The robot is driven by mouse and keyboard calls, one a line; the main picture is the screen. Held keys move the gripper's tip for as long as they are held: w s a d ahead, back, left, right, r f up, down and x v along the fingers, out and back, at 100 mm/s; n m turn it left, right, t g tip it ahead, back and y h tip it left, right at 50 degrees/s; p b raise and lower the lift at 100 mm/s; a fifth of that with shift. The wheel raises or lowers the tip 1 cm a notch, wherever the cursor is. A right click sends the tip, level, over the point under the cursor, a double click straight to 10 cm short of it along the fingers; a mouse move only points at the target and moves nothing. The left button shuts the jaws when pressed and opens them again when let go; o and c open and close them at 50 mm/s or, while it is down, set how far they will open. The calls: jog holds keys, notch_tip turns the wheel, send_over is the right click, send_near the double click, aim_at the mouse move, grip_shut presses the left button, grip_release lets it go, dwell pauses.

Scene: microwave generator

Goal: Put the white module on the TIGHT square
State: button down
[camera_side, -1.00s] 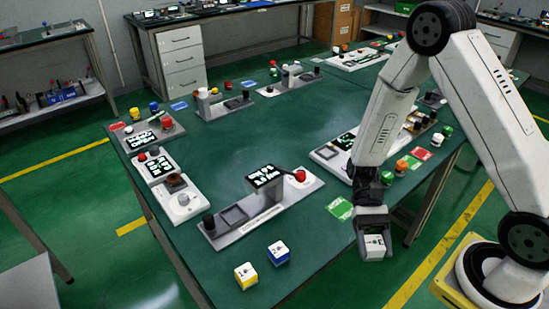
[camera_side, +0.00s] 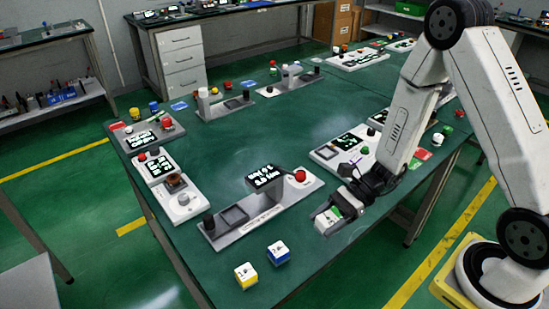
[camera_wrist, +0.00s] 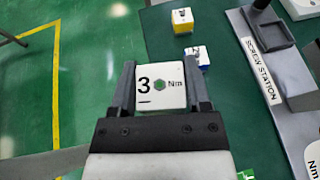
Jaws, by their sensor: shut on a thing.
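The screw station (camera_side: 270,209) has a grey base, a tilted screen, a red button and a dark framed square (camera_side: 233,216). That square also shows in the wrist view (camera_wrist: 268,30). I cannot read a TIGHT label in either view.
A yellow-and-white cube (camera_side: 246,275) and a blue-and-white cube (camera_side: 278,252) stand at the front edge, left of my gripper. Other stations line the table's left side (camera_side: 160,165) and right side. The table's middle (camera_side: 230,140) is clear.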

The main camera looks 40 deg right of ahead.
jog(key=w+d+f+m+t+h, duration=0.2)
jog(key=w+d+m+t+h, duration=0.2)
jog(key=d+m, duration=0.4)
jog(key=w+d+f+m+t+h, duration=0.2)
jog(key=w+d+m+t+h, duration=0.2)
jog(key=d+m+t+h, duration=0.3)
jog(key=d+m+h, duration=0.1)
jog(key=d+h, duration=0.1)
jog(key=d, duration=0.1)
jog(key=shift+w+f, duration=0.15)
jog(key=shift+w, duration=0.2)
jog(key=shift+f, duration=0.1)
jog(key=shift+f, duration=2.1)
jog(key=shift+f, duration=1.8)
jog(key=shift+f, duration=0.15)
